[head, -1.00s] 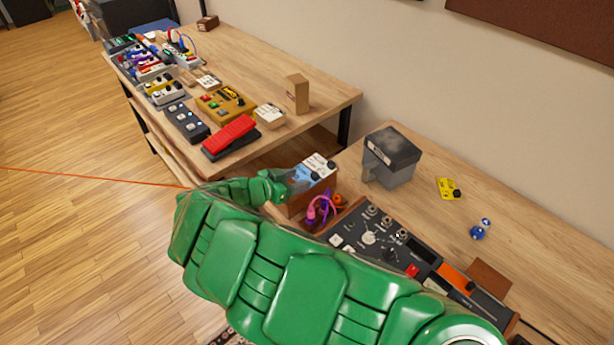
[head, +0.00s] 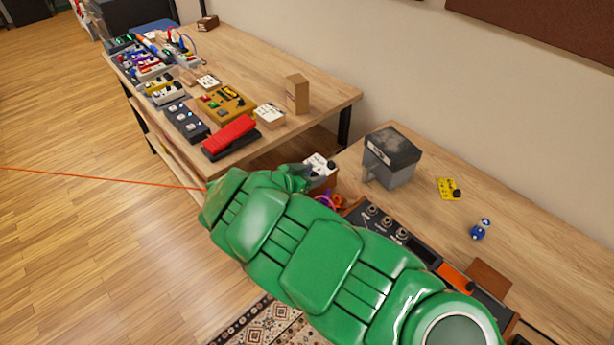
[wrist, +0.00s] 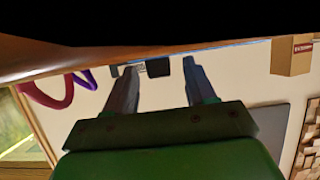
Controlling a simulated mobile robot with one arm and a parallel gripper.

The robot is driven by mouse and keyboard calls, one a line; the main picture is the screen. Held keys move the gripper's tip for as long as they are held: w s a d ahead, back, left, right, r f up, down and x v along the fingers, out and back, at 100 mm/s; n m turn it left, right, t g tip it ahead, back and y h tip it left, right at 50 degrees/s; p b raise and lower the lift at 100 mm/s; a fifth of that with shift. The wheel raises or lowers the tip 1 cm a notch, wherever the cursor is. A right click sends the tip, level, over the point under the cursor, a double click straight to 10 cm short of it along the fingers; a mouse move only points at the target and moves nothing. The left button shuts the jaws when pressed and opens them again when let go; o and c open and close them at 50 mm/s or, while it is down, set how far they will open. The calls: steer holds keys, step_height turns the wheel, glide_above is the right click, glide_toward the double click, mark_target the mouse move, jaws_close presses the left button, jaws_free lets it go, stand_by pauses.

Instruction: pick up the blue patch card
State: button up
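The blue patch card is hidden in the head view behind my green arm and gripper. In the wrist view a thin blue edge (wrist: 225,45), possibly the card's, runs just beyond the fingertips. My gripper (head: 307,174) is at the wooden card box (head: 325,183); in the wrist view my gripper (wrist: 161,66) has its two grey fingers clearly apart. A small black piece and a grey patterned piece show between the tips; I cannot tell whether they belong to the card. A white card (head: 319,164) with a black knob stands in the box beside my gripper.
Purple and pink cables (head: 328,201) lie beside the box, next to a dark control panel (head: 385,222). A grey box (head: 391,160), a yellow card (head: 447,188) and a blue item (head: 478,232) are to the right. A red pedal (head: 230,136) is on the far table.

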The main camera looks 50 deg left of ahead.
jaws_close()
steer(key=shift+r, duration=0.1)
